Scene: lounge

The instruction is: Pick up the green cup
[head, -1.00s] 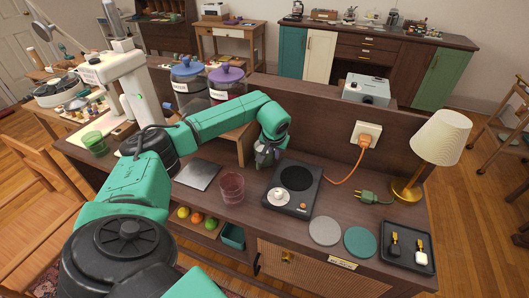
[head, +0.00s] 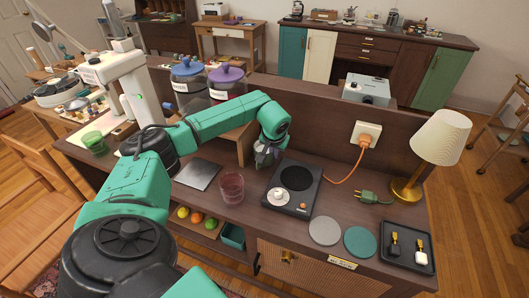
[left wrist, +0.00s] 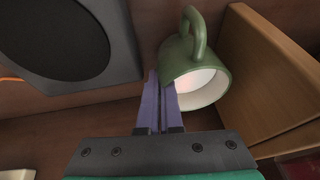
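The green cup (left wrist: 196,68) is a matte mug with a pale inside and a loop handle. In the left wrist view it is just beyond my fingertips, its open rim facing the camera. My left gripper (left wrist: 161,95) has its fingers close together at the cup's rim, one outside the wall and one at the inner side, so it looks shut on the wall. In the head view my left gripper (head: 266,150) is low behind the hot plate's left corner, and the cup (head: 264,160) is mostly hidden under it. My right gripper is not in view.
A black hot plate (head: 283,203) is close by on the right, and a reddish glass (head: 231,188) stands in front. A wooden stand (head: 236,141) is close on the left. A green glass tumbler (head: 94,142) is far left. A lamp (head: 436,145) stands at right.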

